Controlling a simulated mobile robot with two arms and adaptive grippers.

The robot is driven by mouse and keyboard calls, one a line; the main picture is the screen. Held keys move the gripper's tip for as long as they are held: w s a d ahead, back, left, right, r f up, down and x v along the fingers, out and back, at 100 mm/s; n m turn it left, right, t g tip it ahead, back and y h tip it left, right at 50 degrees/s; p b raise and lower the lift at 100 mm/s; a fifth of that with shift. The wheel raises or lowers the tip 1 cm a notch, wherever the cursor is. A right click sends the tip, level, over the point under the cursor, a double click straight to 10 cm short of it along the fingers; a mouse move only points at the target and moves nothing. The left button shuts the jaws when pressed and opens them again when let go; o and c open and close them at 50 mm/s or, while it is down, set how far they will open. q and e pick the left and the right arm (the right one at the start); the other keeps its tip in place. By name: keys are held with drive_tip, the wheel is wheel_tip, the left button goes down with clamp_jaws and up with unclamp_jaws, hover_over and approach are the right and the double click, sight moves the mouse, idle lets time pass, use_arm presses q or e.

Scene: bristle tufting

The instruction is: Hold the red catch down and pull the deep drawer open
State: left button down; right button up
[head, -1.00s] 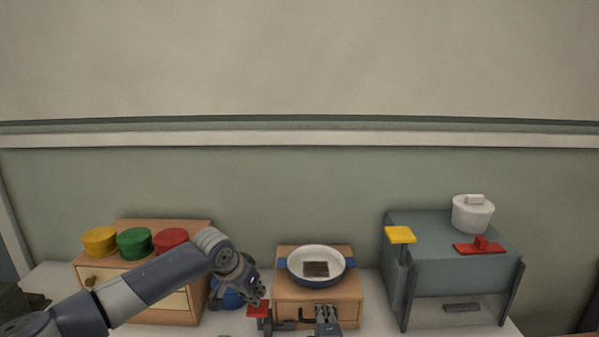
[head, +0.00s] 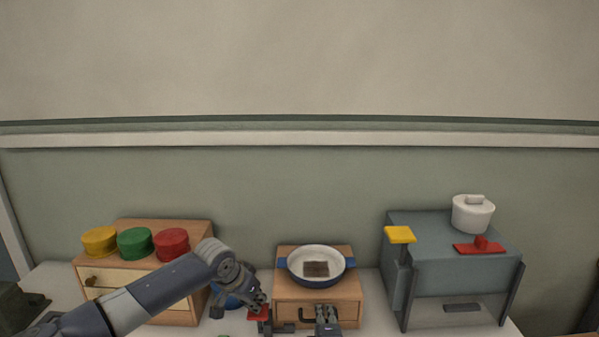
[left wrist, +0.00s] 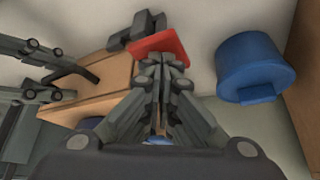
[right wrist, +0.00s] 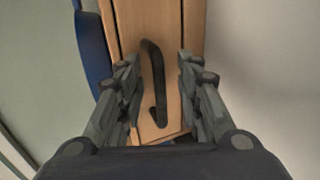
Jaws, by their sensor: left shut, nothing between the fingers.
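The wooden drawer box (head: 343,289) stands mid-table, with a dark hooked handle (head: 303,314) on its drawer front. The handle also shows in the right wrist view (right wrist: 153,75). The red catch (head: 259,315) is at the box's left; it also shows in the left wrist view (left wrist: 160,44). My left gripper (head: 262,306) is shut and empty, its fingertips (left wrist: 163,62) at the red catch and seemingly touching it. My right gripper (head: 328,319) is in front of the drawer. In the right wrist view it is open (right wrist: 158,66), with a finger on each side of the handle.
A blue lidded pot (left wrist: 252,65) stands close to the catch. Left is a cabinet (head: 185,313) with several coloured lids; right is a grey cabinet (head: 455,272) with a white pot (head: 472,214).

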clamp_jaws()
drive_tip(key=shift+s, duration=2.55)
